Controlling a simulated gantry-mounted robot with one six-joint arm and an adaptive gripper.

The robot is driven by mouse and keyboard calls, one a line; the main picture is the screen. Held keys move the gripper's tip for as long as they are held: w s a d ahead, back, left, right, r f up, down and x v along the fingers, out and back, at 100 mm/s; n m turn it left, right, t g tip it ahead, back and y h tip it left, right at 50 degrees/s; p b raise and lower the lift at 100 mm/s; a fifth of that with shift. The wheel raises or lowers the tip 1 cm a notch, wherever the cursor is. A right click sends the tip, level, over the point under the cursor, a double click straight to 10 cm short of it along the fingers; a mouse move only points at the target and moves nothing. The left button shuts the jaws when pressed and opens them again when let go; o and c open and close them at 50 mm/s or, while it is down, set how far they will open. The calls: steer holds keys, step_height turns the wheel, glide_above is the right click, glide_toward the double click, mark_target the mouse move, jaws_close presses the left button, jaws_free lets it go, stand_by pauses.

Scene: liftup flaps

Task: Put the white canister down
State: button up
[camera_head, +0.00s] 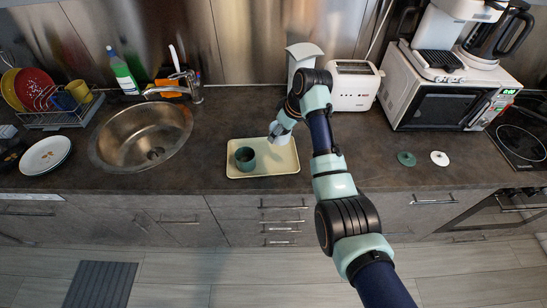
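The white canister (281,139) is at the end of my arm, over the back right part of a cream tray (283,168). My gripper (278,131) is around it and appears shut on it, though the fingers are small and partly hidden. I cannot tell whether the canister's base touches the tray. A dark green canister (245,159) stands open on the left half of the tray, apart from the white one.
A green lid (406,158) and a white lid (440,158) lie on the counter at right. A toaster (353,86) and a tall white object (302,57) stand behind the arm. A microwave (440,100) is right, the sink (140,137) left. The tray's front right is bare.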

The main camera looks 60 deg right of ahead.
step_height(320, 180, down, 13)
steer(key=shift+r+b, duration=0.15)
steer(key=shift+b, duration=1.1)
steer(key=o, duration=1.2)
steer(key=shift+r, duration=0.2)
steer(key=p+v, duration=0.3)
steer(key=v, duration=0.8)
steer(key=shift+s+a+r+p, duration=0.1)
steer(key=shift+s+r+p, duration=0.1)
steer(key=shift+r+p, duration=0.1)
